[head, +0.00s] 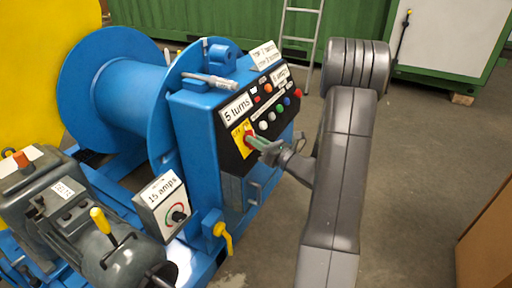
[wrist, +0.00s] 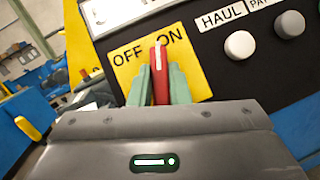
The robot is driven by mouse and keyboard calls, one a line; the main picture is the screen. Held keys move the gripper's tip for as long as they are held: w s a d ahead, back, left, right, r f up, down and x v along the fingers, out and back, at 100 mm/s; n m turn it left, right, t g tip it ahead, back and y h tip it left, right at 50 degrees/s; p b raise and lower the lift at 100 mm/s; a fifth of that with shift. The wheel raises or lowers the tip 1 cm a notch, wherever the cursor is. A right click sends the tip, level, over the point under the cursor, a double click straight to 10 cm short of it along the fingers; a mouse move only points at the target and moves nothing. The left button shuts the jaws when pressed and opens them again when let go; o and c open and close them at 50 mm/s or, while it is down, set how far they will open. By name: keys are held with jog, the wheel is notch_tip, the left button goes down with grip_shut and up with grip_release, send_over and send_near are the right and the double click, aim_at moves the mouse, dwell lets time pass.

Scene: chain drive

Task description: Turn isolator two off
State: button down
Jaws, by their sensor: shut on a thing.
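A red switch handle (wrist: 160,75) with a white mark stands on a yellow plate (wrist: 198,76) lettered OFF on the left and ON on the right. The handle points up between the two words, closer to ON. My gripper (wrist: 160,86) is shut on the handle, with one green fingertip against each side. The plate also shows in the head view (head: 238,139), on the sloping black face of the blue winch console (head: 197,137). My gripper (head: 252,141) reaches it from the right. I see no isolator number on the plate.
White and dark buttons (head: 264,126) sit right of the switch on the panel (head: 262,110). A "15 amps" box (head: 152,200) and a yellow-handled valve (head: 224,236) are below. A ladder (head: 300,38) stands behind. The floor right of my arm is clear up to a brown box (head: 487,235).

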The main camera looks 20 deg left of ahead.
jog(key=n+g, duration=0.2)
jog(key=n, duration=0.1)
jog(key=n+g+b, duration=0.1)
jog(key=n+g, duration=0.1)
jog(key=n, duration=0.1)
jog(key=n+g+b, duration=0.1)
jog(key=n+g, duration=0.1)
jog(key=n, duration=0.1)
jog(key=shift+w+n+y, duration=0.2)
jog(key=shift+n+y, duration=0.1)
jog(key=shift+y, duration=0.1)
jog(key=n+g+h, duration=0.1)
jog(key=n+g, duration=0.1)
jog(key=n, duration=0.2)
jog(key=n+g+h, duration=0.1)
jog(key=n+g, duration=0.1)
jog(key=n, duration=0.2)
jog(key=shift+w+r+g+h, duration=0.1)
jog(key=shift+g+h, duration=0.2)
jog(key=shift+g, duration=0.1)
jog(key=shift+n, duration=0.4)
jog(key=c, duration=1.4)
grip_release()
jog(key=shift+o, duration=0.2)
jog(key=shift+d, duration=0.1)
jog(key=p+v, duration=0.3)
jog(key=v, duration=1)
jog(key=shift+w+d, duration=0.25)
jog(key=shift+w, duration=0.05)
jog(key=shift+a, duration=0.1)
